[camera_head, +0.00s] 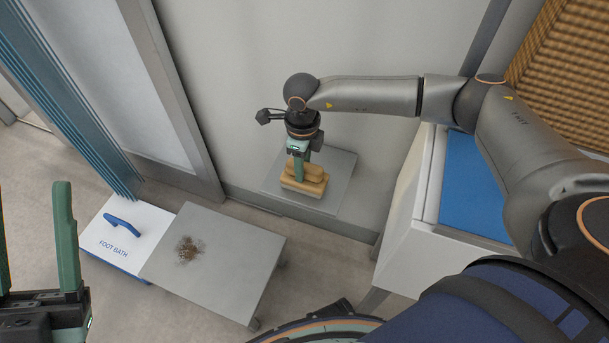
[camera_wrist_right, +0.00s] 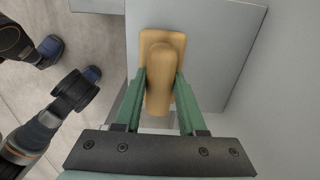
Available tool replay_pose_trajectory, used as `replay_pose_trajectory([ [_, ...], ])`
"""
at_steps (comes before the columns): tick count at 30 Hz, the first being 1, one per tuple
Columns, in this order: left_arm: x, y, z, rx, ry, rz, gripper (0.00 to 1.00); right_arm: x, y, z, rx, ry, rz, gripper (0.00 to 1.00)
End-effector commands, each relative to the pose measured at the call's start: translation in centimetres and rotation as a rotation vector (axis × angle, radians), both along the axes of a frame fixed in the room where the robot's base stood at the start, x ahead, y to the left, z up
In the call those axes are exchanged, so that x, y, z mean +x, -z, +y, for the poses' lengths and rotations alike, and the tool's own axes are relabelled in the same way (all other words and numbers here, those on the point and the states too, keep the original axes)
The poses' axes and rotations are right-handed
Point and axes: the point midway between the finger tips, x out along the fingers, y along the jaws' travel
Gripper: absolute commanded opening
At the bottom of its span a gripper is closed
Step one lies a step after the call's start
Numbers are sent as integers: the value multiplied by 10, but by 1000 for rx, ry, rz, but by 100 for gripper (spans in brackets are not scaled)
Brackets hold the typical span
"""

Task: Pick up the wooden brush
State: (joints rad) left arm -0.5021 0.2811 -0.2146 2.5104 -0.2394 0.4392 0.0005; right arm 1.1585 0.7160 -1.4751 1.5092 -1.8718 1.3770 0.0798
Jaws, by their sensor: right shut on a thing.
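The wooden brush (camera_head: 311,186) is a light tan block with a raised wooden grip and a pale underside. It is at the grey stand (camera_head: 345,168) against the wall; I cannot tell whether it touches the top. My right gripper (camera_head: 298,172) points down and is shut on the brush's grip. In the right wrist view, the brush (camera_wrist_right: 160,80) sits between the two green fingers of the gripper (camera_wrist_right: 160,82), which press on both sides of the grip. My left gripper (camera_head: 32,192) is at the lower left edge, empty, its fingers wide apart.
A low grey table (camera_head: 240,245) carries a small heap of brown debris (camera_head: 188,248). A white cabinet (camera_head: 408,215) with a blue top stands right of the stand. The wall is close behind.

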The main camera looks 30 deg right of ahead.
Motion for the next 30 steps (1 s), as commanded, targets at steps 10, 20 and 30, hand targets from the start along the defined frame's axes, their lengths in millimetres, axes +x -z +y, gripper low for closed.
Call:
replay_pose_trajectory([
  [10,0,0,0,0,0,1,54,0,0,0,0,0,0,0],
  [20,0,0,0,0,0,1,54,0,-1,0,0,0,0,0],
  [30,0,-10,-1,9,-5,-6,54,1,-32,0,1,0,-4,0],
])
